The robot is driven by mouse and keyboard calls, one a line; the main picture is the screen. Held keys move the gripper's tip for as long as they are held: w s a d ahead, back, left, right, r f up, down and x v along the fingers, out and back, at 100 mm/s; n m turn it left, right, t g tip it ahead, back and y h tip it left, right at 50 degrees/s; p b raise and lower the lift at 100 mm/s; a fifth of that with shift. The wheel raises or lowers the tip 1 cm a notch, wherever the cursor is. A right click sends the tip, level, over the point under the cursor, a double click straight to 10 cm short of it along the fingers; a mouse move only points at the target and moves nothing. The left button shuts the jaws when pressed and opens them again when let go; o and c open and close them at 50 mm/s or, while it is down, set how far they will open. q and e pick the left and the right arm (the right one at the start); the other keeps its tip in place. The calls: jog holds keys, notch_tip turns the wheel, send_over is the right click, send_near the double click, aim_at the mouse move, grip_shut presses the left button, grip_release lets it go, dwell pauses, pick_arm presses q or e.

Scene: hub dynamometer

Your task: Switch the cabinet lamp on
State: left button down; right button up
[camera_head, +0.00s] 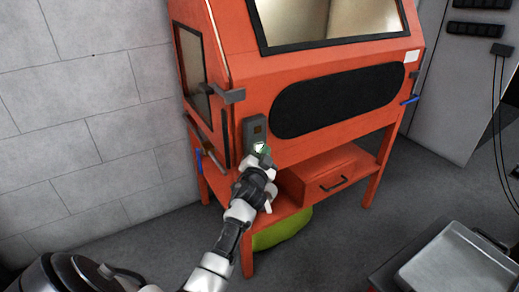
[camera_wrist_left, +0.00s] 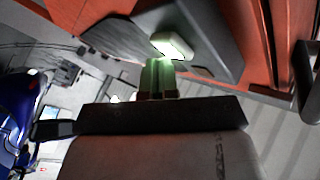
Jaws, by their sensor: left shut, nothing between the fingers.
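The orange cabinet (camera_head: 300,70) has a framed top window (camera_head: 325,18) with a bright, warm-toned interior behind it. A grey switch box (camera_head: 254,126) is mounted on the front at the left, and it also shows in the left wrist view (camera_wrist_left: 215,35). A pale greenish-white button (camera_head: 259,146) sits low on the box; in the left wrist view the button (camera_wrist_left: 172,45) looks bright. My left gripper (camera_head: 263,153) is shut and empty, its fingertips (camera_wrist_left: 157,68) right at the button. I cannot tell whether they touch it. My right gripper is out of view.
A grey latch (camera_head: 227,94) sticks out above the switch box. A drawer (camera_head: 330,180) and a green rounded object (camera_head: 282,232) are below the cabinet. A metal tray (camera_head: 458,262) stands at lower right. The floor between is clear.

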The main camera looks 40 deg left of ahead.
pick_arm(q)
jog(key=shift+s+d, duration=0.2)
jog(key=shift+d, duration=0.25)
jog(key=shift+d, duration=0.1)
jog(key=d, duration=0.1)
jog(key=s+d, duration=0.1)
jog(key=d, duration=0.1)
jog(key=s+d, duration=0.1)
jog(key=d, duration=0.1)
jog(key=shift+s+d, duration=0.15)
jog(key=shift+d, duration=0.05)
dwell(0.4)
